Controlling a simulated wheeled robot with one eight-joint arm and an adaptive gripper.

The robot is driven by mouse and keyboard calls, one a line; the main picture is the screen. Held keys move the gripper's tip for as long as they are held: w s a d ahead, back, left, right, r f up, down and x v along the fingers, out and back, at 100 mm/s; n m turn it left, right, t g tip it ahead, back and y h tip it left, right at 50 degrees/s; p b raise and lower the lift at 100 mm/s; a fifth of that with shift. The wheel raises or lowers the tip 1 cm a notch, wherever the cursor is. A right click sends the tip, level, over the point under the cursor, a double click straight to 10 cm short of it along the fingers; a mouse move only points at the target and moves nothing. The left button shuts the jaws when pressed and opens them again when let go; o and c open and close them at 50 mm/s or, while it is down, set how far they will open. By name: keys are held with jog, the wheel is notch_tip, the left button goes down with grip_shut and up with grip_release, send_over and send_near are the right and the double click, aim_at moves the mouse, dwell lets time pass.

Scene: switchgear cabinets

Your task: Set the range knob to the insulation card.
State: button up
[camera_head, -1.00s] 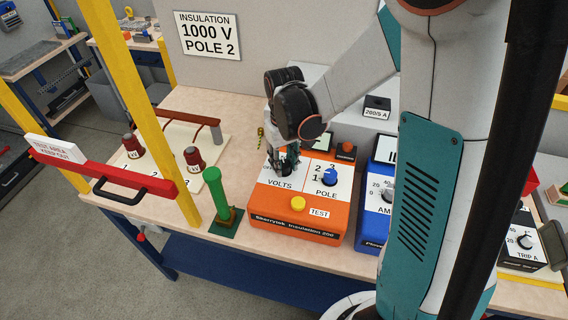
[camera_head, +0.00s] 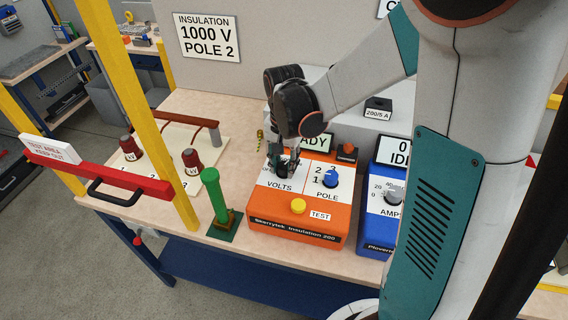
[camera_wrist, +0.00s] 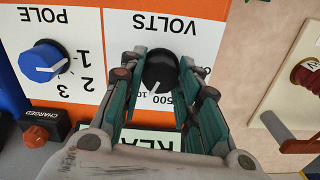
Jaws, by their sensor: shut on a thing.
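The insulation card (camera_head: 207,37) on the back panel reads INSULATION, 1000 V, POLE 2. The orange insulation tester (camera_head: 296,226) stands on the bench. Its black range knob (camera_wrist: 160,70), on the VOLTS panel, sits between the fingers of my gripper (camera_wrist: 161,74), which is shut on it. The knob's white mark points towards the lower edge in the wrist view, and the 500 and part of another number show beside it. In the head view my gripper (camera_head: 284,163) largely hides the knob. The blue pole knob (camera_head: 330,178) is right of it.
A yellow test button (camera_head: 298,206) is on the tester's front. A green-handled thing (camera_head: 214,195) stands close on the left. A blue tester (camera_head: 383,222) stands on the right. A red barrier (camera_head: 98,173) and a yellow post (camera_head: 160,120) are at left.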

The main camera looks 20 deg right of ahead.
aim_at(284, 165)
jog(key=shift+m, duration=0.7)
jog(key=o, duration=1.1)
notch_tip(284, 165, up, 12)
